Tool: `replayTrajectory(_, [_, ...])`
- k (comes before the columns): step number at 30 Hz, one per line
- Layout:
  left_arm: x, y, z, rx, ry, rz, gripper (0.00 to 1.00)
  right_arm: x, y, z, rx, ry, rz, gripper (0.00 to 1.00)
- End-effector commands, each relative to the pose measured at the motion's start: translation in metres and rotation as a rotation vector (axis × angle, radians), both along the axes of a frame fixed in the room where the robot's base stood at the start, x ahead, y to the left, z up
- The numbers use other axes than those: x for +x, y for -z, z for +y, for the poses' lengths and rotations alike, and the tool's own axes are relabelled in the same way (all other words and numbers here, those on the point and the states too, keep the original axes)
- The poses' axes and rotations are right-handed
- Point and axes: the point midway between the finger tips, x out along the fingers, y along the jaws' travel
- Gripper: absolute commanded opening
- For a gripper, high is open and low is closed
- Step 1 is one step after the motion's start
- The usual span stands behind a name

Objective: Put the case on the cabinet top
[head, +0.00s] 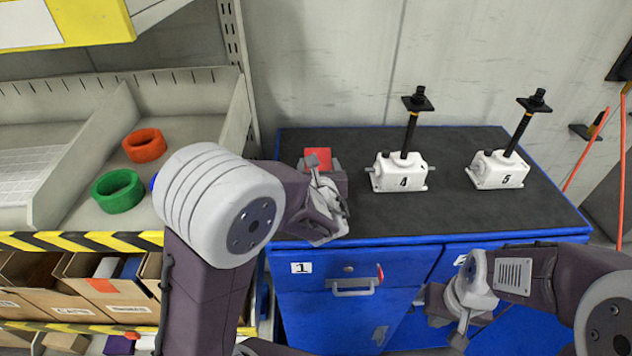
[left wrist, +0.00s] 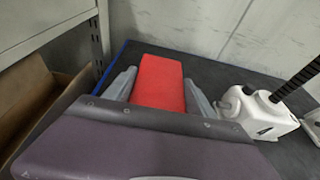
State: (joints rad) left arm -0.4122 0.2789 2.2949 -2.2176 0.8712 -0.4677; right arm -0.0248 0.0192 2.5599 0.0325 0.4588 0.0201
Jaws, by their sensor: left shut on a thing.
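The red case (head: 317,155) is over the left part of the cabinet's dark top (head: 450,215). My left gripper (head: 322,175) is shut on it. In the left wrist view the red case (left wrist: 160,84) sits between the two grey fingers, with the dark top around it. I cannot tell whether its underside touches the top. My right gripper (head: 446,310) is low in front of the blue cabinet doors, away from the case. Its fingers are too unclear to tell whether they are open.
White screw jacks marked 4 (head: 401,172) and 5 (head: 498,170) stand upright on the cabinet top, right of the case. A shelf at left holds an orange ring (head: 144,146) and a green ring (head: 118,192). The top's front middle is clear; a wall stands behind.

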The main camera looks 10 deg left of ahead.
Motion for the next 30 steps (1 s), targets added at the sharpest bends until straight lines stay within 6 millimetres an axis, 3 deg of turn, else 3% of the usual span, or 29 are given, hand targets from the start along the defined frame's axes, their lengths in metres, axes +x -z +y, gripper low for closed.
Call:
replayTrajectory(7, [-0.004,0.008,0.012,-0.002,0.001,-0.004,0.00,0.000,0.002,0.000,0.000,0.000,0.000,0.00])
replayTrajectory(15, [-0.004,0.046,0.012,-0.001,0.001,-0.002,0.00,0.000,0.004,0.000,0.000,0.000,0.000,0.00])
replayTrajectory(26, [-0.003,0.050,0.012,-0.002,0.001,-0.005,0.00,0.000,0.009,0.000,0.000,0.000,0.000,0.00])
replayTrajectory(27, [-0.004,0.051,0.012,-0.002,0.000,-0.002,0.66,0.000,0.009,0.000,0.000,0.000,0.000,0.00])
replayTrajectory(29, [-0.004,0.050,0.012,-0.001,0.001,-0.001,0.83,0.000,0.008,0.000,0.000,0.000,0.000,0.00])
replayTrajectory(30, [-0.004,0.050,0.012,-0.001,0.001,-0.001,0.85,0.000,0.008,0.000,0.000,0.000,0.000,0.00])
